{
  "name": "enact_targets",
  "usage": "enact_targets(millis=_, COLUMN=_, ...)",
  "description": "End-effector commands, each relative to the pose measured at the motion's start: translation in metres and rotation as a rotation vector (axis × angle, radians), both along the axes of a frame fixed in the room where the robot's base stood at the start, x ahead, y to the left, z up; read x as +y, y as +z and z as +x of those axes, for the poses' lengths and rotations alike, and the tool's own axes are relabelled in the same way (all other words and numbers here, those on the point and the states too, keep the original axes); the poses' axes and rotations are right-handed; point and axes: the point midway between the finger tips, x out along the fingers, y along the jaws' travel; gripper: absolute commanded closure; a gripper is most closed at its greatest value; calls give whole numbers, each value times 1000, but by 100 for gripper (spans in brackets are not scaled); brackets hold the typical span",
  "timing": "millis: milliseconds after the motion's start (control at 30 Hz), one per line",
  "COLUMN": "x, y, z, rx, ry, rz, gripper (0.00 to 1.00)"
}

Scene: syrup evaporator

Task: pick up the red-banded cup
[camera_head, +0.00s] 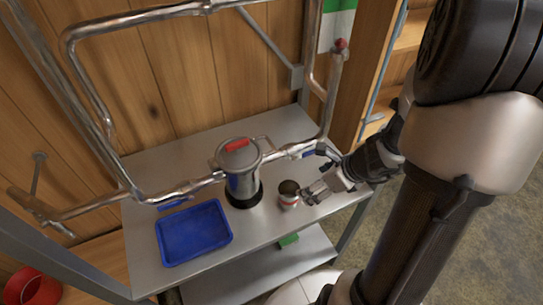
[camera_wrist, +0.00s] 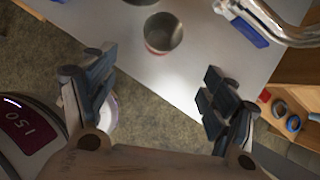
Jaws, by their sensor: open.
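The red-banded cup (camera_head: 289,194) is a small open-topped metal cup with a red and white band. It stands upright on the grey metal table, right of the steel pot. In the wrist view the cup (camera_wrist: 162,33) is at the top middle, beyond my fingertips, with its dark hollow inside showing. My gripper (camera_head: 318,192) is just right of the cup in the head view. In the wrist view my gripper (camera_wrist: 156,84) has its two fingers wide apart with nothing between them. I cannot tell the exact gap to the cup.
A steel pot (camera_head: 240,184) with a red lid handle stands left of the cup, joined to metal pipes (camera_head: 187,187). A blue tray (camera_head: 194,232) lies on the table's left. A lower shelf (camera_head: 262,281) holds a green item. The table (camera_head: 262,224) is clear in front of the cup.

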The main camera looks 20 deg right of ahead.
Motion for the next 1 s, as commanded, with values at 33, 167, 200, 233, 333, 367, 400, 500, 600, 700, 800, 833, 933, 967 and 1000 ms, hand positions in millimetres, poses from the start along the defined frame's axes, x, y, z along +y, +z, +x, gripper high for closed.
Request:
enact_targets(millis=33, x=-1, y=-6, z=0, rx=6, ry=-13, rz=6, gripper=22)
enact_targets(millis=167, x=2, y=-29, z=9, rx=9, ry=-15, rz=5, gripper=22)
enact_targets(millis=200, x=5, y=-38, z=13, rx=9, ry=-13, rz=5, gripper=22)
enact_targets(millis=233, x=6, y=-44, z=16, rx=9, ry=-13, rz=5, gripper=22)
enact_targets(millis=333, x=11, y=-63, z=26, rx=8, ry=-11, rz=5, gripper=22)
enact_targets(millis=367, x=12, y=-69, z=29, rx=9, ry=-11, rz=4, gripper=22)
enact_targets(millis=400, x=14, y=-76, z=33, rx=9, ry=-12, rz=5, gripper=22)
enact_targets(millis=500, x=19, y=-92, z=42, rx=8, ry=-10, rz=4, gripper=22)
enact_targets(millis=600, x=21, y=-103, z=49, rx=6, ry=-10, rz=4, gripper=22)
enact_targets(millis=700, x=22, y=-107, z=53, rx=7, ry=-11, rz=3, gripper=22)
enact_targets(millis=800, x=24, y=-111, z=55, rx=5, ry=-11, rz=2, gripper=22)
enact_targets(millis=833, x=24, y=-113, z=57, rx=5, ry=-11, rz=2, gripper=22)
enact_targets(millis=933, x=29, y=-126, z=65, rx=7, ry=-9, rz=2, gripper=22)
enact_targets(millis=967, x=31, y=-130, z=67, rx=7, ry=-10, rz=3, gripper=22)
enact_targets(millis=1000, x=33, y=-135, z=71, rx=7, ry=-9, rz=2, gripper=22)
